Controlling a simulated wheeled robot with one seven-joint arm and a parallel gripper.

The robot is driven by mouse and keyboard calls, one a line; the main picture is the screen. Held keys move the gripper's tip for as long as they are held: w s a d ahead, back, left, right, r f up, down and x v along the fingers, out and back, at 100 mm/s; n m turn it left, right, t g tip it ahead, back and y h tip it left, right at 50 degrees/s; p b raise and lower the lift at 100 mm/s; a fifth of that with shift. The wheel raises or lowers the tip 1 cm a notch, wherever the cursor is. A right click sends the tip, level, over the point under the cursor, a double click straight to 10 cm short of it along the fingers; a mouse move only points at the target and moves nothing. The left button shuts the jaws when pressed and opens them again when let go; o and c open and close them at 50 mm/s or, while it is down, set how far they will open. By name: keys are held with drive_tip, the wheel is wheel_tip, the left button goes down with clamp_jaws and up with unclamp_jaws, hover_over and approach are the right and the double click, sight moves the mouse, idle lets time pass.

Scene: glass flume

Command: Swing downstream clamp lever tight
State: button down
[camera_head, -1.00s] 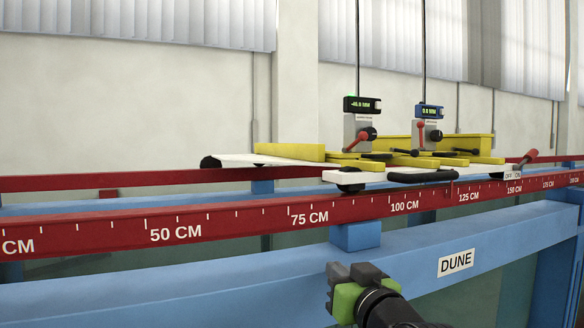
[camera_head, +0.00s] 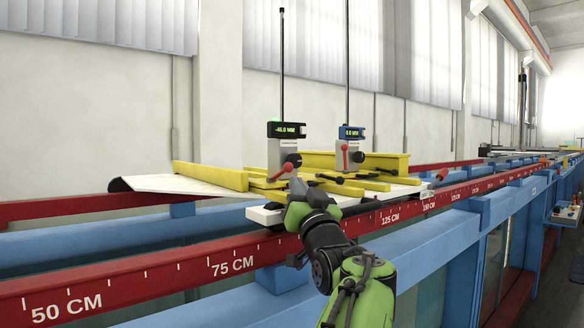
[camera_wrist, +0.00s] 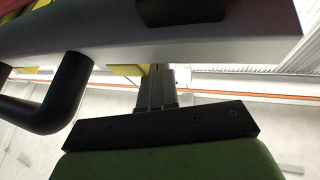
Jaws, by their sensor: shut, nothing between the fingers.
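Two point gauges stand on the carriage in the head view. The left gauge (camera_head: 283,156) has a green-lit display and a red-knobbed lever (camera_head: 280,172) slanting down to the left. The right gauge (camera_head: 353,158) has a blue display and a red lever (camera_head: 345,155) standing nearly upright. Which is downstream is not marked legibly. My gripper (camera_head: 297,186) is shut and empty, in front of the carriage just below the left gauge; contact cannot be told. In the wrist view my gripper (camera_wrist: 155,90) points up beneath a pale carriage edge (camera_wrist: 200,48); no gauge lever shows there.
The white carriage (camera_head: 262,213) carries yellow beams (camera_head: 210,176) and rides above the red scale rail (camera_head: 180,277). Another red-handled lever (camera_head: 441,174) is at its right end. A black bar handle (camera_wrist: 60,100) hangs close by in the wrist view. A blue frame (camera_head: 280,280) runs below.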

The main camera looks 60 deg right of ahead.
sight(289, 169)
drive_tip(key=p+x, duration=0.1)
drive_tip(key=x, duration=0.2)
drive_tip(key=shift+s+r, duration=0.1)
drive_tip(key=shift+r, duration=0.1)
drive_tip(key=shift+w+d+r, duration=0.1)
drive_tip(key=shift+w+d, duration=0.25)
drive_tip(key=shift+a, duration=0.1)
drive_tip(key=shift+r+p, duration=0.1)
drive_tip(key=shift+p, duration=0.2)
